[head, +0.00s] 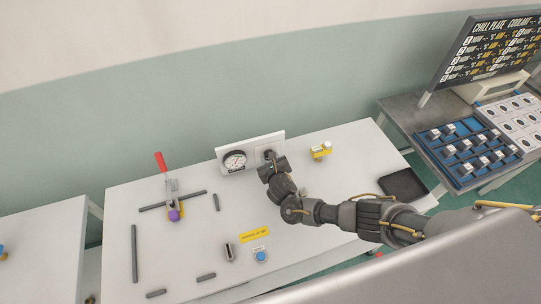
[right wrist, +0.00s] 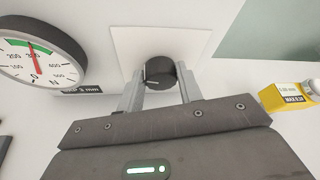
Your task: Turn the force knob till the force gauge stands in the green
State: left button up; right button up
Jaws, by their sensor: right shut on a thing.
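The force knob (right wrist: 160,74) is a dark round knob with a pale mark, on a white panel. My right gripper (right wrist: 159,88) is shut on it, one finger on each side. In the head view my right gripper (head: 269,159) reaches the panel and mostly hides the knob. The force gauge (right wrist: 36,62) is a white dial left of the knob. Its red needle points up to the left end of the green band. The gauge also shows in the head view (head: 235,161), too small to read. My left gripper is not in view.
A yellow block (right wrist: 292,96) stands right of the knob. On the white table (head: 155,265) are a red-handled clamp (head: 162,163), dark bars, a yellow label (head: 255,235) and a blue button (head: 261,256). A blue tray (head: 463,181) of parts sits on the right bench.

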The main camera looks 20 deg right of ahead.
dwell(0.5)
jog(key=o, duration=1)
jog(key=v, duration=1)
jog(key=shift+s+a+r, duration=0.1)
jog(key=shift+s+r, duration=0.1)
jog(key=shift+s, duration=0.15)
